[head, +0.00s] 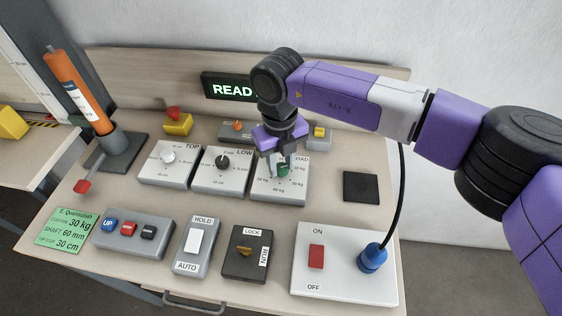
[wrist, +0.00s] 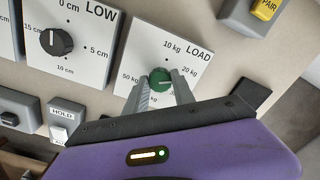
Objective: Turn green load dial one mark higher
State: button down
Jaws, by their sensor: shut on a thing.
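The green load dial (wrist: 160,80) sits on the white LOAD plate (wrist: 128,60), with kilogram marks around it. In the head view the dial (head: 283,170) shows partly behind my gripper (head: 281,163). My gripper is shut on the green dial, with one finger on each side of it in the wrist view (wrist: 161,92). The 10 kg, 20 kg and 50 kg labels show in the wrist view; the lower marks are hidden by the fingers and the gripper body. I cannot tell exactly which mark the dial points to.
The LOW dial plate (head: 221,178) and TOP dial plate (head: 167,174) stand to the left. A black square pad (head: 360,187) lies to the right. HOLD/AUTO (head: 207,262) and LOCK/RUN (head: 242,266) switches and an ON/OFF panel (head: 340,287) with a blue plug (head: 372,258) are in front.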

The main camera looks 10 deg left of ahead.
aim_at(281, 166)
jog(key=m+p, duration=0.1)
jog(key=m, duration=0.2)
jog(key=m+p, duration=0.1)
jog(key=m, duration=0.1)
jog(key=shift+r+m, duration=0.2)
jog(key=shift+m, duration=0.2)
jog(key=m+p, duration=0.3)
jog(key=m, duration=0.2)
jog(key=shift+w, duration=0.1)
jog(key=shift+f+m, duration=0.1)
jog(key=shift+m, duration=0.2)
jog(key=c, duration=1.1)
grip_release()
jog(key=shift+o, duration=0.2)
notch_tip(281, 166, up, 8)
jog(key=shift+f+b, duration=0.15)
jog(key=shift+b, duration=0.6)
